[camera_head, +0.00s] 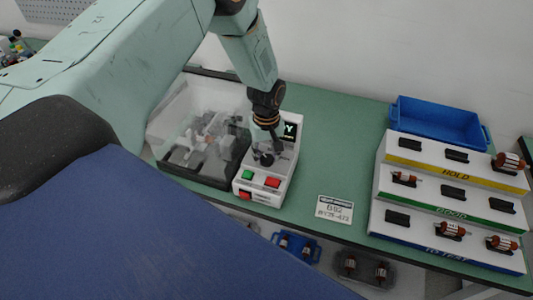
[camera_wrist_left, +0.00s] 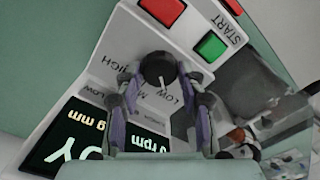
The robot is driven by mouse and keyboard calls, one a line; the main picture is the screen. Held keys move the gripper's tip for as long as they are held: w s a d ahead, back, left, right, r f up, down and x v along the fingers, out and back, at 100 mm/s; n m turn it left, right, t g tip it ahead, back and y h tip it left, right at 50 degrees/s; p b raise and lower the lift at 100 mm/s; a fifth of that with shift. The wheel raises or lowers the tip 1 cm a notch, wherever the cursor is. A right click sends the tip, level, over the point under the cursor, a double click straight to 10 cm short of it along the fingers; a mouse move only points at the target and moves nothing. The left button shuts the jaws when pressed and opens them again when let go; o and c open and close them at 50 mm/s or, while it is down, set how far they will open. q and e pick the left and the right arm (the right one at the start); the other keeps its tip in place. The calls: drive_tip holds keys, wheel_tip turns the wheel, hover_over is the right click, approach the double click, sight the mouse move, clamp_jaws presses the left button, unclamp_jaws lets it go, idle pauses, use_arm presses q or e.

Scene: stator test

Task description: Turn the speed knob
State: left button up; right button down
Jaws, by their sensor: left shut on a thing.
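The white test box (camera_head: 281,190) stands on the green bench in the head view. Its black round speed knob (camera_head: 266,159) has a pale pointer line, clearer in the left wrist view (camera_wrist_left: 157,67), with HIGH and LOW lettering around it. My left gripper (camera_head: 267,150) reaches down from above and is shut on the knob, with a finger on either side of it in the wrist view (camera_wrist_left: 160,80). The dark display (camera_head: 289,131) is partly hidden by my gripper in the head view. My right gripper is not in view.
The box front has a green button (camera_head: 249,174) and a red button (camera_head: 272,182). A label card (camera_head: 335,210), a stepped rack (camera_head: 380,180) and a blue tray (camera_head: 440,125) are to the right.

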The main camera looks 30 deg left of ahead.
use_arm(q)
drive_tip(key=shift+m, duration=0.3)
drive_tip(key=m+b, duration=0.1)
drive_tip(key=m, duration=0.3)
drive_tip(key=shift+m+b, duration=0.5)
drive_tip(key=shift+m, duration=2)
drive_tip(key=o, duration=1.2)
drive_tip(key=shift+c, duration=0.2)
